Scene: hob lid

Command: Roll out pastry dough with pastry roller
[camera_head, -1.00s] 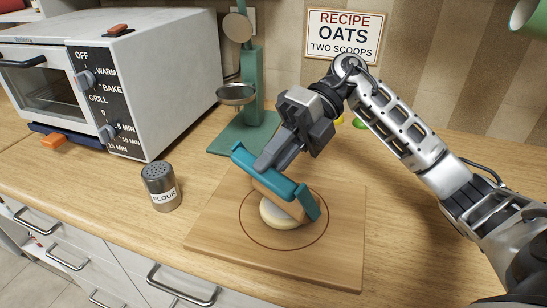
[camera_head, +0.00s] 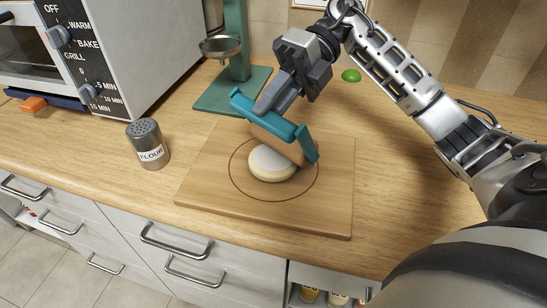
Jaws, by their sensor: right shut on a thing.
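A pale, round piece of dough (camera_head: 272,165) lies inside a dark circle marked on the wooden board (camera_head: 215,190). The pastry roller (camera_head: 290,132) has a teal frame and a wooden cylinder. My right gripper (camera_head: 268,103) is shut on the teal frame, and its fingers hide part of it. The roller is at the back right side of the dough and overlaps its far edge in the picture. I cannot tell whether they touch. My left gripper is not in view.
A flour shaker (camera_head: 148,143) stands left of the board. A grey oven (camera_head: 130,45) and a green stand with a metal bowl (camera_head: 236,55) are behind. A green round thing (camera_head: 351,76) lies at the back. The counter right of the board is clear.

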